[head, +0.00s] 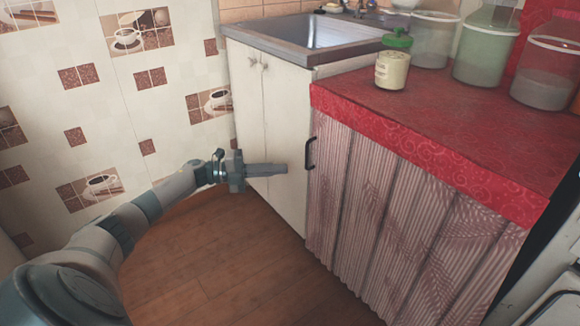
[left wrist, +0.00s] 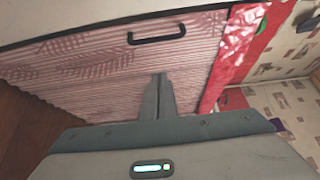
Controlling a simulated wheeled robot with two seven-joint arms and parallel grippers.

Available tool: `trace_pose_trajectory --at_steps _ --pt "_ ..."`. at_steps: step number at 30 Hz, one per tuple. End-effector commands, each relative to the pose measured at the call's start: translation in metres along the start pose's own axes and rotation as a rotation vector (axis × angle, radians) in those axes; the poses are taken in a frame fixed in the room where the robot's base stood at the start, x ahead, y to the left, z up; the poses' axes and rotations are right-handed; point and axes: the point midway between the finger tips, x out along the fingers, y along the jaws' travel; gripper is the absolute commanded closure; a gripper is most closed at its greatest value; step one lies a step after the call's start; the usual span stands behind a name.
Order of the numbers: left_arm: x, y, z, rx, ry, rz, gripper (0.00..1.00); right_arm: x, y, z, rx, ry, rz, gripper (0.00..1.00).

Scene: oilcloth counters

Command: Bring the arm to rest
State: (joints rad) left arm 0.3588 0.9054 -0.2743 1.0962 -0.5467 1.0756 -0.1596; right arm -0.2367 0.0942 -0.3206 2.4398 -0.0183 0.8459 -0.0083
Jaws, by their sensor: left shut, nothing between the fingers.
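My left arm (head: 150,205) reaches in from the left in the head view, over the wooden floor. My left gripper (head: 284,169) is shut and empty, with its fingers pointing right, in front of the white cabinet under the sink. In the left wrist view its fingers (left wrist: 161,78) are together, with the curtain-patterned cabinet front (left wrist: 70,65) beyond them. The black handle (head: 310,154) appears to the right of the fingertips in the head view. It also shows in the left wrist view (left wrist: 156,38), above the fingertips. My right gripper is not in view.
A counter with a red oilcloth (head: 455,120) carries a jar with a green lid (head: 393,68) and several larger jars (head: 485,45). A metal sink (head: 335,32) is set in the white cabinet (head: 285,125). A tiled wall (head: 110,90) stands left. The wooden floor (head: 235,260) is clear.

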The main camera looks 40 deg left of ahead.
Motion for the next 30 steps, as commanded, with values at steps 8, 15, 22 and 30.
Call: trace_pose_trajectory --at_steps 8,15,22,30 --pt "-0.013 0.0 0.0 0.001 0.0 0.0 1.0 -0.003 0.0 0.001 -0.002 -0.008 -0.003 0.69" --pt "-0.012 0.0 0.0 0.001 0.0 0.0 1.0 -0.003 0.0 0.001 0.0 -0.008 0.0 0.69" --pt "-0.012 0.0 0.0 0.0 0.001 0.0 1.0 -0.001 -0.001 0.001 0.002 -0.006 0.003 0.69" --pt "0.01 0.004 -0.025 -0.028 0.041 -0.04 1.0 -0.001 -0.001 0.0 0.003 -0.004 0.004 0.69"
